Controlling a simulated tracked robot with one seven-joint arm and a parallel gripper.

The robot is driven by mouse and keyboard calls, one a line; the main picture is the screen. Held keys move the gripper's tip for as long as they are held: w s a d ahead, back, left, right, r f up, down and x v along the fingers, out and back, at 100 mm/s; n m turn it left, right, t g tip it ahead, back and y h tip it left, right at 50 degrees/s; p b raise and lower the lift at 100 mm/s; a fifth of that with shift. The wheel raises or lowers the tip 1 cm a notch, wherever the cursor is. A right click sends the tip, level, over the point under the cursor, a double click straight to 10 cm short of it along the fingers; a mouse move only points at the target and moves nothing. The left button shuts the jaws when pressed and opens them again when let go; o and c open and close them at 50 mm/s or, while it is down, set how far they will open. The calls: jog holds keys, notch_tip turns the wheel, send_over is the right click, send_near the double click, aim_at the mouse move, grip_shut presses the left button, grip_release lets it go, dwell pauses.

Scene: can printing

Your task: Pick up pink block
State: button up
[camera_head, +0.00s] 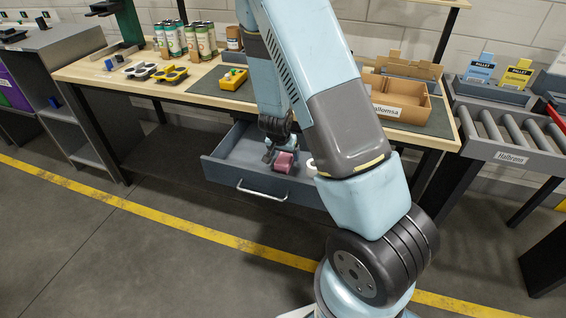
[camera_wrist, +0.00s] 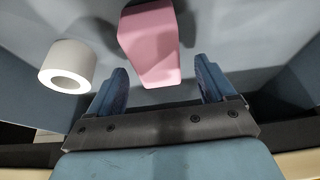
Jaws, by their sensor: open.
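The pink block (camera_head: 284,162) lies in the open grey drawer (camera_head: 222,172) under the workbench. In the wrist view the pink block (camera_wrist: 150,45) sits just beyond the fingertips, roughly between them and a little left of centre. My gripper (camera_wrist: 163,82) is open, with its two blue fingers apart and nothing between them. In the head view my gripper (camera_head: 276,150) reaches down into the drawer right by the block; the arm hides part of the drawer.
A white roll (camera_wrist: 68,66) lies left of the block in the drawer, near the left finger. The drawer walls close in around the gripper. Above, the workbench (camera_head: 140,84) holds cans (camera_head: 173,40), a yellow tray (camera_head: 233,80) and a cardboard box (camera_head: 402,98).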

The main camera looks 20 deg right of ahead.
aim_at(285, 155)
jog(key=shift+x, duration=1.55)
jog(key=c, duration=1)
jog(key=shift+r, duration=0.1)
jog(key=shift+c, duration=0.2)
